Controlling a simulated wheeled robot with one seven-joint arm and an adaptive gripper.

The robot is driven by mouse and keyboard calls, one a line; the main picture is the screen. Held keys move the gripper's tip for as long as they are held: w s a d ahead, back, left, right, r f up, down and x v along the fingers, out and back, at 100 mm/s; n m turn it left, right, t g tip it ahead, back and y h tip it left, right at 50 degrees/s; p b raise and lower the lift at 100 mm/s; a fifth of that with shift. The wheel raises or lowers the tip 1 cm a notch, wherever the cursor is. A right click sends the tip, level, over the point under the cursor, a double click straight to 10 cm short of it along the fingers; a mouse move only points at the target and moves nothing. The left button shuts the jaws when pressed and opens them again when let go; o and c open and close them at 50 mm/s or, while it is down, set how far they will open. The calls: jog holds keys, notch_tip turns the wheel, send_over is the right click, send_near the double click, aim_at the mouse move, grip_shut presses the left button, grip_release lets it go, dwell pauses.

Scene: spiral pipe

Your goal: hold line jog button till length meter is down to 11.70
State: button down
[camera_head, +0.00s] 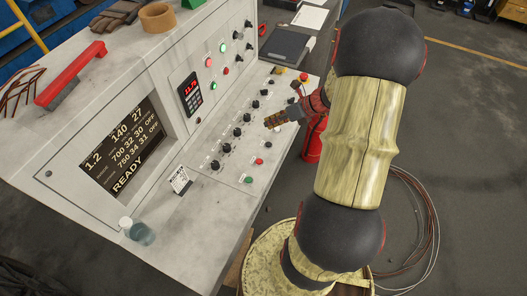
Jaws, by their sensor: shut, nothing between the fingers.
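The control console's sloped panel (221,163) carries rows of black knobs, plus a red button (259,161) and a green button (248,180) near its front edge. Labels are too small to read, so I cannot tell which control is the line jog button. A small black meter (192,95) with red digits sits on the upright panel. It is probably the length meter; its digits are too blurred to read surely. My gripper (268,122) is shut and empty, pointing left over the right part of the sloped panel. I cannot tell whether its tip touches a control beneath it.
A large screen (122,146) reads READY at the left. A bottle (137,231) and a small card (180,181) stand on the console's front ledge. A red tool (72,77) and tape roll (157,17) lie on top. A red cylinder (314,143) stands beside the console.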

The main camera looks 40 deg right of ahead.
jog(key=shift+w+d+r+m, duration=0.1)
jog(key=shift+w+m, duration=0.05)
jog(key=shift+m, duration=0.55)
jog(key=shift+w+r+m, duration=0.1)
jog(key=shift+m, duration=0.6)
jog(key=shift+f, duration=0.15)
jog(key=b, duration=0.7)
send_over(270, 143)
notch_tip(270, 143, down, 6)
jog(key=shift+w+f, duration=0.1)
jog(key=shift+f+b, duration=0.55)
jog(key=shift+f, duration=0.6)
jog(key=shift+f, duration=0.15)
jog(key=shift+f, duration=0.3)
jog(key=shift+f, duration=0.4)
dwell(3.3)
